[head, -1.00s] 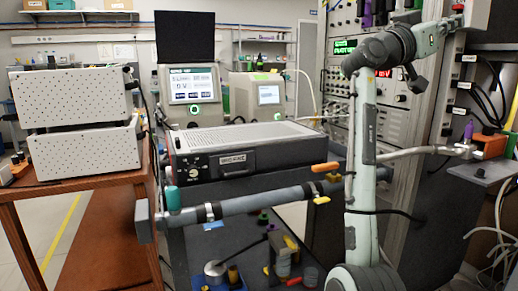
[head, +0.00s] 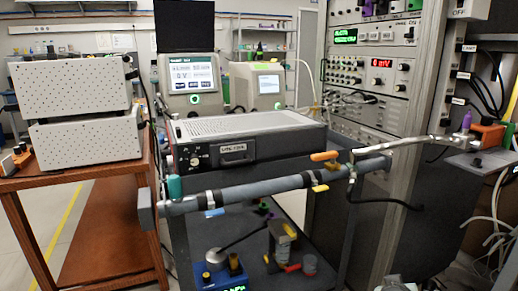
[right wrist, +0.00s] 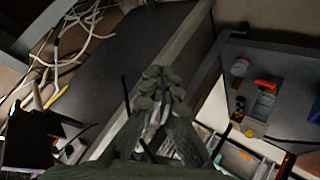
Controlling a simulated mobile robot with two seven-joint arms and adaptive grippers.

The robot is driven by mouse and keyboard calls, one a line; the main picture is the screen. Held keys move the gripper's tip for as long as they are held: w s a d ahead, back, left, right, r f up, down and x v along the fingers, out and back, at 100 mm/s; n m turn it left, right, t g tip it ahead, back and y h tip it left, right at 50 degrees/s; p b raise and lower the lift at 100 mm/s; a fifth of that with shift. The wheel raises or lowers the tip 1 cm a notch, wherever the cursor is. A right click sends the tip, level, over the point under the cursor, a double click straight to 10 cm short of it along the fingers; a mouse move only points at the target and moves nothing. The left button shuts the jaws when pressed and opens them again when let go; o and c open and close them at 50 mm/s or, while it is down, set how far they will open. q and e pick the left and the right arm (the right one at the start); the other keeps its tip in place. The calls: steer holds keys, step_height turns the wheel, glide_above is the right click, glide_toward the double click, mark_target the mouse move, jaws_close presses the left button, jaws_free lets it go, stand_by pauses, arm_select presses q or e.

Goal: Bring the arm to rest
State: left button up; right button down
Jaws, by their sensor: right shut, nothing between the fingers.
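My right gripper (right wrist: 158,88) shows in the middle of the right wrist view, dark, with its fingers together and nothing between them. It points down past the edge of a dark surface and touches nothing that I can make out. In the head view neither gripper shows. My left gripper is in no view.
A grey pipe (head: 260,190) with an orange handle (head: 325,156) crosses in front of a black instrument (head: 245,153). An equipment rack (head: 385,125) stands at right. Perforated white boxes (head: 85,140) sit on a brown cart at left. Loose cables (right wrist: 75,40) lie at upper left in the right wrist view.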

steer(key=s+a+f+n+g+y, duration=0.1)
steer(key=s+a+f, duration=0.3)
steer(key=s+f, duration=0.5)
steer(key=s+a+f+n+g+y, duration=0.2)
steer(key=s+a+f+g+y, duration=0.2)
steer(key=s+f, duration=0.5)
steer(key=s, duration=0.7)
steer(key=shift+s+y, duration=0.3)
steer(key=shift+s, duration=0.1)
steer(key=shift+f, duration=0.1)
stand_by(1.4)
